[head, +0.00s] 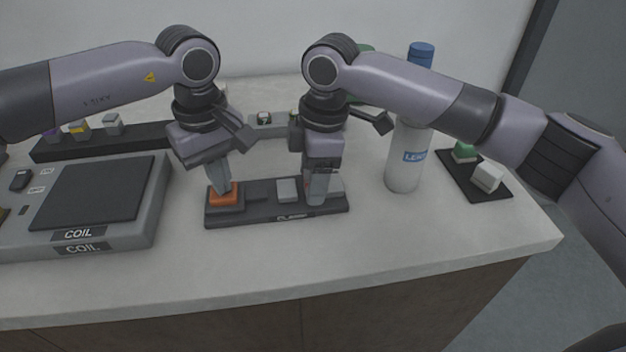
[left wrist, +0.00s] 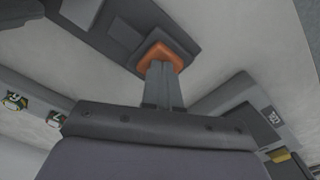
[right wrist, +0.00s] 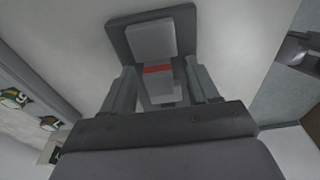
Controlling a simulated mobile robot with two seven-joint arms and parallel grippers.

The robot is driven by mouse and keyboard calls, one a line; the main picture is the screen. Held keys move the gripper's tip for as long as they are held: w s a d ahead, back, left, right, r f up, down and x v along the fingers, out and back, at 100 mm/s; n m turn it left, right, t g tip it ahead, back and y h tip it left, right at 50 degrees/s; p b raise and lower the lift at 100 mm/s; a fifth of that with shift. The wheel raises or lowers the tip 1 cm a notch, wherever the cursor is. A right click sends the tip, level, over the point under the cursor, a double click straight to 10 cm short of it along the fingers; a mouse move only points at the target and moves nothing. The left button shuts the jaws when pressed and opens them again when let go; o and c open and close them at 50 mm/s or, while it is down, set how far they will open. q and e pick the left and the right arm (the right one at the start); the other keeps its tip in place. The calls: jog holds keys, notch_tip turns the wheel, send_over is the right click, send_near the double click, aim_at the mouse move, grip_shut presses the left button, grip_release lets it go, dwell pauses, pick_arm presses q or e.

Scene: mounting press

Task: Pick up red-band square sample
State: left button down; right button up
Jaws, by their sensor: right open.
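The red-band sample (right wrist: 158,70) shows in the right wrist view as a red strip between pale grey blocks, on the dark clamp fixture (head: 258,216). My right gripper (head: 317,198) is open and low over the fixture's right part. In the right wrist view its fingers (right wrist: 162,88) stand on either side of the lower pale block, just below the band. In the head view that gripper hides part of the blocks, and no red shows. My left gripper (head: 222,190) has its fingers together, their tips at the orange pad (head: 226,200) on the fixture's left end; the pad also shows in the left wrist view (left wrist: 161,54).
A coil plate unit (head: 150,215) stands left of the fixture. A dark rack (head: 90,146) with small samples is behind it. A white bottle (head: 403,165) and a black mat (head: 462,181) with blocks are on the right. The counter's front is clear.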

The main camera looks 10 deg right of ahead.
pick_arm(q)
jog(key=shift+f, duration=0.1)
pick_arm(e)
grip_shut()
jog(key=shift+r, duration=0.15)
notch_tip(320, 180, up, 15)
dwell(1.0)
